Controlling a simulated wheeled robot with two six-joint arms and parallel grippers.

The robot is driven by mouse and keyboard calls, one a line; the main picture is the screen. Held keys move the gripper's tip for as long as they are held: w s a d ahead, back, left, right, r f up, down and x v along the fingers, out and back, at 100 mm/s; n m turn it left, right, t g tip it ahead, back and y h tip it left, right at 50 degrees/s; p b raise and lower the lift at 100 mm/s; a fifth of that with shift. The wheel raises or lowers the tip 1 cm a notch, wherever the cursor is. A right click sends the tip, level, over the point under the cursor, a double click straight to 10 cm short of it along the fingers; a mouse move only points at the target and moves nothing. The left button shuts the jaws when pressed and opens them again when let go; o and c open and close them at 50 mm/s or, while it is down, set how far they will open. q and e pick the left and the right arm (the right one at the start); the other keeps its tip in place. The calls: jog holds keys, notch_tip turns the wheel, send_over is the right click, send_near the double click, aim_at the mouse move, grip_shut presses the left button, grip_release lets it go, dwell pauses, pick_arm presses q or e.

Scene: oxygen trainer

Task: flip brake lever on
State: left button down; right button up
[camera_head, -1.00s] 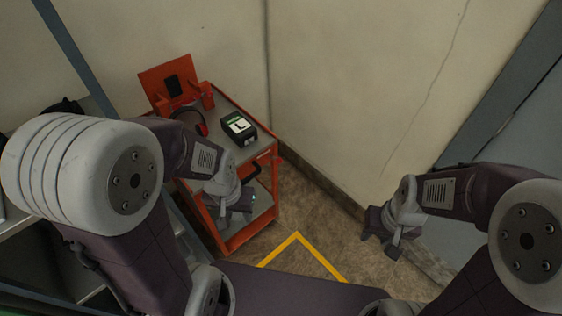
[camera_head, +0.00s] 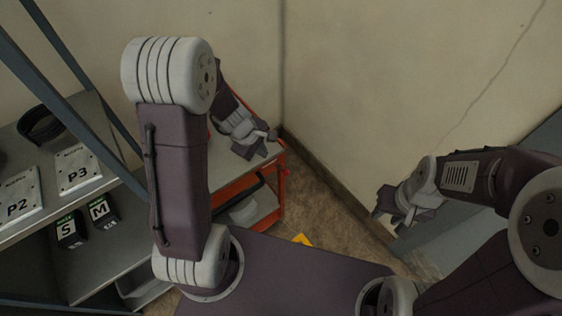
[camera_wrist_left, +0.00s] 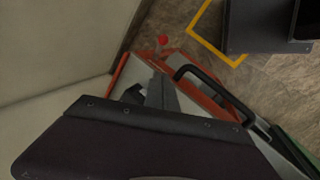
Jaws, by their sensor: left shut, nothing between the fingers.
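The orange cart (camera_head: 236,188) stands beyond my left arm in the head view, and much of it is hidden behind that arm. A small red knob (camera_wrist_left: 162,40) sticks out at the cart's corner in the left wrist view, and a small red spot (camera_head: 285,172) shows at the cart's right edge in the head view. I take it to be the brake lever; whether it is on or off cannot be told. My left gripper (camera_head: 262,146) is shut and empty above the cart top near that corner, apart from the knob. My right gripper (camera_head: 388,212) hangs in free space to the right; its fingers are unclear.
A black handle (camera_wrist_left: 215,92) runs along the cart's side. A grey shelf (camera_head: 105,245) at left holds plates P2 (camera_head: 18,206) and P3 (camera_head: 78,170) and boxes S (camera_head: 70,230) and M (camera_head: 100,210). The wall is close behind the cart.

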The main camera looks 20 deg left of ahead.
pick_arm(q)
jog(key=b, duration=0.6)
send_near(282, 170)
jog(key=shift+w+a+f, duration=0.25)
jog(key=shift+a+f, duration=0.3)
jog(key=shift+w+a+f, duration=0.25)
jog(key=shift+a+f, duration=0.3)
jog(key=shift+a, duration=0.05)
jog(key=d+f, duration=0.1)
jog(key=d+f+b, duration=0.1)
jog(key=shift+w+d+f, duration=0.25)
jog(key=shift+d, duration=0.05)
jog(key=shift+s+d, duration=0.1)
jog(key=shift+d, duration=0.25)
jog(key=shift+f, duration=0.1)
